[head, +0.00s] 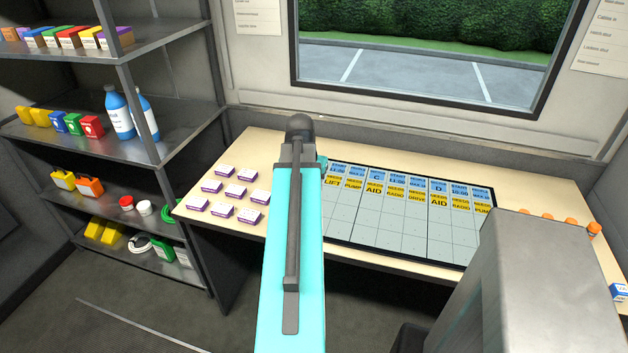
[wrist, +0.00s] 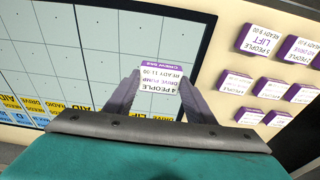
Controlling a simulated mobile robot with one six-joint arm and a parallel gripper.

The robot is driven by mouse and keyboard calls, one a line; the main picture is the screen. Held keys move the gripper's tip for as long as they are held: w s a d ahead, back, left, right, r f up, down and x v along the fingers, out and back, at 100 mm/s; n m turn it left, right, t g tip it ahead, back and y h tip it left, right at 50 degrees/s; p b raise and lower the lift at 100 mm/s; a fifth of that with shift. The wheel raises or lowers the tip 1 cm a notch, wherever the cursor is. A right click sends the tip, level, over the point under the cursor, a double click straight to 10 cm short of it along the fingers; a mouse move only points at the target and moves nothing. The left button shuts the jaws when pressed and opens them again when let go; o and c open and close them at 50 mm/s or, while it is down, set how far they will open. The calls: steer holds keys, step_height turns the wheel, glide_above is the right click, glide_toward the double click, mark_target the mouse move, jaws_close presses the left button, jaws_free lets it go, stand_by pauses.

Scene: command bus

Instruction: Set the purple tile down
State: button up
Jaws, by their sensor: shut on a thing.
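A purple-edged tile (wrist: 160,82) with a white printed face is held between the two fingers of my gripper (wrist: 160,92) in the wrist view. Its print reads 4 people, drive pump, ready 11:00. The dark-framed grid board (wrist: 105,52) lies behind the tile and fills the left of that view. The tile appears over the board near its edge; its height above it is hard to tell. In the head view the board (head: 418,243) lies on the table, with blue and yellow labels along its far rows. My arm hides my gripper and the tile there.
Several similar purple-edged tiles (head: 238,189) lie in rows on the table (head: 262,150), left of my arm. The near rows of the board look empty. A shelf rack (head: 165,125) stands left. Orange items (head: 594,229) sit at the table's right.

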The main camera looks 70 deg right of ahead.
steer(key=d, duration=0.3)
steer(key=w+d+p, duration=0.1)
steer(key=d, duration=0.2)
steer(key=d+p, duration=0.1)
steer(key=d, duration=0.2)
steer(key=shift+w+d+f, duration=0.2)
steer(key=shift+d+f, duration=0.05)
steer(key=shift+f, duration=0.15)
steer(key=shift+f, duration=0.15)
steer(key=shift+f+p, duration=0.65)
steer(key=shift+f, duration=1)
steer(key=shift+f, duration=0.15)
steer(key=o, duration=1)
steer(key=shift+o, duration=0.2)
steer(key=shift+r, duration=0.25)
step_height(320, 180, up, 12)
steer(key=a+b, duration=0.2)
